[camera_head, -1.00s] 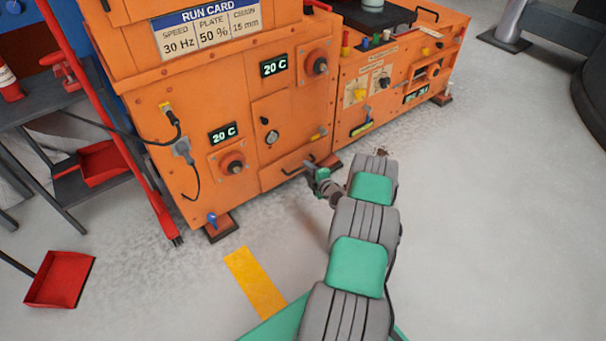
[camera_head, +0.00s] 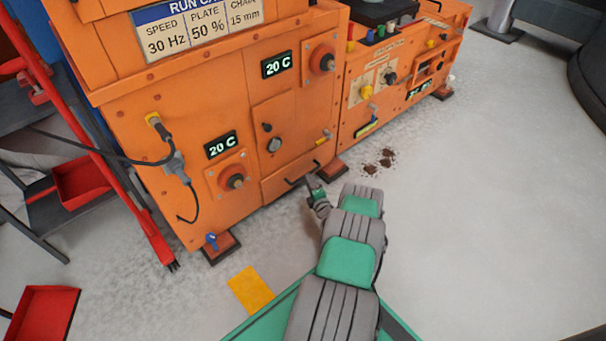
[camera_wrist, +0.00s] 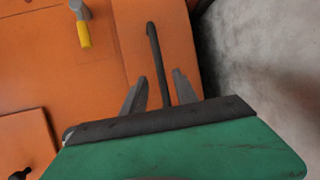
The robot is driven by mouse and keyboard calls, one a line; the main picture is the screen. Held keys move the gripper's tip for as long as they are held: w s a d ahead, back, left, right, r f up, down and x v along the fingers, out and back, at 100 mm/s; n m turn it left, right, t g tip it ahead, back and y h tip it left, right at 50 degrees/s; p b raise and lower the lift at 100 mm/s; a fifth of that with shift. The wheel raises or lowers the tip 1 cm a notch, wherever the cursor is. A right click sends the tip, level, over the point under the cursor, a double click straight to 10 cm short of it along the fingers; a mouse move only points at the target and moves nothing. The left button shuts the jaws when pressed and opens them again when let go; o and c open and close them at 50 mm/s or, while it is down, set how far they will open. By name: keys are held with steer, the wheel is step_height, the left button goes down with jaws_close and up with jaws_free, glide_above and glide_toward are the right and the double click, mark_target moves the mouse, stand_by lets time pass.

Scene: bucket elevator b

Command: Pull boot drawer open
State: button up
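The boot drawer (camera_head: 283,184) is the low orange panel at the bottom of the orange machine. Its front looks flush with the machine. A black bar handle (camera_head: 299,174) runs across it. My gripper (camera_head: 309,179) is at the right end of this handle in the head view. In the wrist view, the handle (camera_wrist: 154,50) passes between the two grey fingers of my gripper (camera_wrist: 160,76). The fingers are apart, with a gap showing on each side of the bar. The handle's near end is hidden by my gripper body.
A yellow-tipped lever (camera_head: 323,140) sits above the drawer; it also shows in the wrist view (camera_wrist: 83,30). Dark crumbs (camera_head: 378,164) lie on the floor to the right. A blue-knobbed foot (camera_head: 212,242) stands at left. The grey floor (camera_head: 480,220) at right is clear.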

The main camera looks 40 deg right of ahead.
steer(key=b+x, duration=0.1)
steer(key=x, duration=0.2)
steer(key=d+b+x, duration=0.1)
steer(key=x, duration=0.1)
steer(key=shift+w+d+f+b, duration=0.1)
steer(key=shift+w+f+b, duration=0.05)
steer(key=shift+b, duration=0.2)
steer(key=shift+c, duration=0.5)
jaws_close()
stand_by(0.5)
